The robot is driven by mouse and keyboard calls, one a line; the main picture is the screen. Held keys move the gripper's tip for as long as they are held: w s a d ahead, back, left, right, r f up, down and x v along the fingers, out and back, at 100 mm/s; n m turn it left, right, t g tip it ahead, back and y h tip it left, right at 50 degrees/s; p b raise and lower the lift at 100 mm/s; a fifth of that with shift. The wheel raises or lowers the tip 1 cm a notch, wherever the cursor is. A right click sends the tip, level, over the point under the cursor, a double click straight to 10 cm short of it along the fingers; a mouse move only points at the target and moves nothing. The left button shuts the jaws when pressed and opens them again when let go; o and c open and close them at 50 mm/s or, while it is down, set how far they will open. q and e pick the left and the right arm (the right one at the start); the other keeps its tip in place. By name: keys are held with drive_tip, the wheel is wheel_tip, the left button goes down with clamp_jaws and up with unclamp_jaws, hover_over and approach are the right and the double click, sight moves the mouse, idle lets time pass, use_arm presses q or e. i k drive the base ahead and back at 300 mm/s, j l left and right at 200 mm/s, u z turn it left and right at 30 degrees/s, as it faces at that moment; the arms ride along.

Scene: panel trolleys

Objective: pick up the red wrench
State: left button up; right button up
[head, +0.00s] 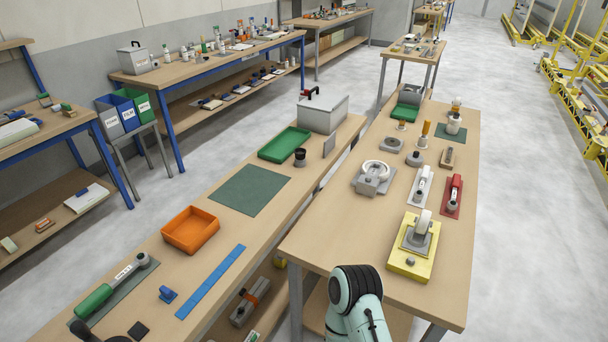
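A red tool with a grey round end, which looks like the red wrench (455,188), lies on a red mat (450,212) near the right edge of the right-hand table. A similar white-handled tool (424,179) lies on a grey mat just left of it. A similar green-handled tool (94,301) lies on the left-hand bench. One of my arms, mint and black, rises at the bottom middle by the near end of the right-hand table, well short of the red tool. Neither gripper can be made out.
On the right-hand table (345,235), a yellow-based fixture (408,262) stands nearer than the red tool, and a grey fixture (374,180) stands to its left. An orange tray (190,230) sits on the left-hand bench. Floor (540,230) right of the table is clear.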

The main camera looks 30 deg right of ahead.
sight(451, 205)
drive_tip(key=k+z, duration=0.1)
drive_tip(key=z, duration=2)
drive_tip(key=i+l+u, duration=0.15)
drive_tip(key=l+u, duration=0.2)
drive_tip(key=l, duration=0.35)
drive_tip(key=i+l+u, duration=0.1)
drive_tip(key=l+u, duration=0.2)
drive_tip(key=l, duration=0.45)
drive_tip(key=l+u, duration=0.35)
drive_tip(key=l, duration=0.35)
